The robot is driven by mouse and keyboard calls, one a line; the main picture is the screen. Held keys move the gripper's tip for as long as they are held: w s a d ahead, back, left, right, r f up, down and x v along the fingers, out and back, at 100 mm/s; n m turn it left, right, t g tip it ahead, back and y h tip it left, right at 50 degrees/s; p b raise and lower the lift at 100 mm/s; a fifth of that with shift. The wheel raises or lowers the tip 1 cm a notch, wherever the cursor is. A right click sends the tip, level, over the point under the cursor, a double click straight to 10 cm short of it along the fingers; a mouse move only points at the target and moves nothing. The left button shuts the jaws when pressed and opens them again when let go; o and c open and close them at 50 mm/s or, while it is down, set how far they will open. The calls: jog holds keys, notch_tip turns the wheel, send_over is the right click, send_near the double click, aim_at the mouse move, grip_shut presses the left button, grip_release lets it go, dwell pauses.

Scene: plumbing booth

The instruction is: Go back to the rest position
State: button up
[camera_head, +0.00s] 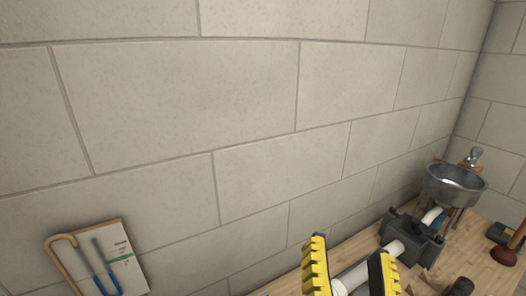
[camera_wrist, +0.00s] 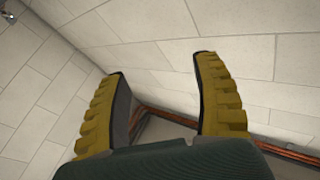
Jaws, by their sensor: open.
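My gripper (camera_head: 349,258) shows at the bottom of the head view, with two yellow ribbed fingers with dark pads. It also shows in the wrist view (camera_wrist: 163,95), where its fingers are spread apart with nothing between them. In the head view a white pipe (camera_head: 358,276) shows between and behind the fingers; it appears to lie beyond them, not in their grip. The rest of my arm is out of view.
A wooden bench (camera_head: 455,268) runs along the tiled wall (camera_head: 240,100). On it are a dark grey clamp-like block (camera_head: 412,238), a metal sink (camera_head: 455,184) and a plunger (camera_head: 505,254). A board with tools (camera_head: 125,255) is at lower left. Copper-coloured pipes (camera_wrist: 165,115) run along the wall base.

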jog(key=s+a+r+n+t+y+p, duration=0.1)
jog(key=r+n+p, duration=0.1)
jog(key=r+p, duration=1.3)
jog(key=s+a+r+n+y+p, duration=0.1)
jog(key=a+r+n+y+p, duration=0.1)
jog(key=r+p, duration=1.3)
notch_tip(320, 180, up, 3)
jog(key=shift+a+r+n+t, duration=0.1)
jog(key=shift+a+n+t, duration=0.05)
jog(key=shift+n+t, duration=0.25)
